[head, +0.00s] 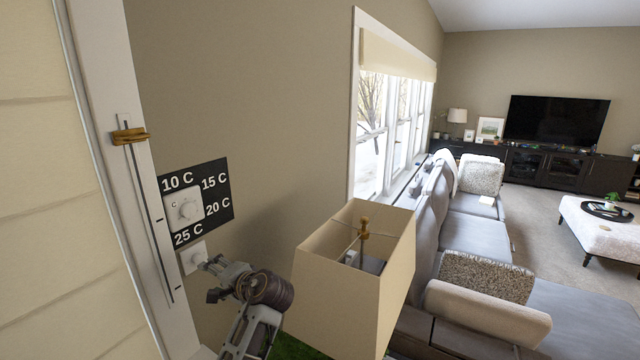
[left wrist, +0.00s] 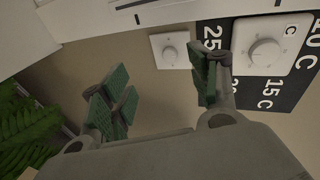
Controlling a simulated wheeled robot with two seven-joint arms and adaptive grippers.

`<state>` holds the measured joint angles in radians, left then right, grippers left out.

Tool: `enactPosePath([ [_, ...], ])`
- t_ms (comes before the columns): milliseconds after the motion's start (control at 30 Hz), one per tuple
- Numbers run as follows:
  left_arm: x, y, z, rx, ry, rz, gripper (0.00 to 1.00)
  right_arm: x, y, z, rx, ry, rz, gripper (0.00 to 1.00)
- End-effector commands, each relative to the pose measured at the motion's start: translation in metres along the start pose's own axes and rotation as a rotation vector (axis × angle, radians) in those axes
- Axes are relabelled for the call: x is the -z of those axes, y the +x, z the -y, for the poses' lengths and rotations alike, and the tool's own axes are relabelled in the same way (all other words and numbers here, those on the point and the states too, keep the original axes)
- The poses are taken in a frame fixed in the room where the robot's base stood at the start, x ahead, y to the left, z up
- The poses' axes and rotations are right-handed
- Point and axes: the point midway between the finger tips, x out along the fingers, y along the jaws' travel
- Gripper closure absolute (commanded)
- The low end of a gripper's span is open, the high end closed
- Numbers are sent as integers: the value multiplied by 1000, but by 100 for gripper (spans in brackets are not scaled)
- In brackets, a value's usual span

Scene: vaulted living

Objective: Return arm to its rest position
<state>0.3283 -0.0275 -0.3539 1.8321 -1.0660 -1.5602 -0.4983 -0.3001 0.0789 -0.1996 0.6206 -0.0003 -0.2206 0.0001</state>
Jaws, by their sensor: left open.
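My left gripper (head: 211,280) is in the lower left of the head view, in front of the wall and below the temperature panel. Its jaws are apart with nothing between them. In the left wrist view its green-padded fingers (left wrist: 158,90) stand wide apart. The black panel (head: 217,183) carries a white dial (head: 187,209) ringed by temperature labels; that dial also shows at the upper right of the left wrist view (left wrist: 264,52). My right gripper is out of view.
A beige lampshade (head: 341,291) stands just right of my left arm. A brass slider (head: 130,136) sits on a white slotted strip at the left. A green plant (left wrist: 28,125) shows in the left wrist view. A grey sofa (head: 470,238) lies farther right.

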Motion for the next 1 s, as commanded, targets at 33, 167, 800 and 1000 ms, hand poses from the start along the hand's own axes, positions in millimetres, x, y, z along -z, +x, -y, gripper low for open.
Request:
enactPosePath([
  [33, -8, 2, -13, -35, -10, -3, 39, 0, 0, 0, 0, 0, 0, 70],
  [167, -26, 5, -44, -121, -42, -15, 39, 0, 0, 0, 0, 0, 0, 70],
  [800, -118, -16, -166, -527, -212, -19, 39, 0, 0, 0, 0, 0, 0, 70],
  [1000, -147, -33, -194, -647, -267, -7, 39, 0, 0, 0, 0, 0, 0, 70],
])
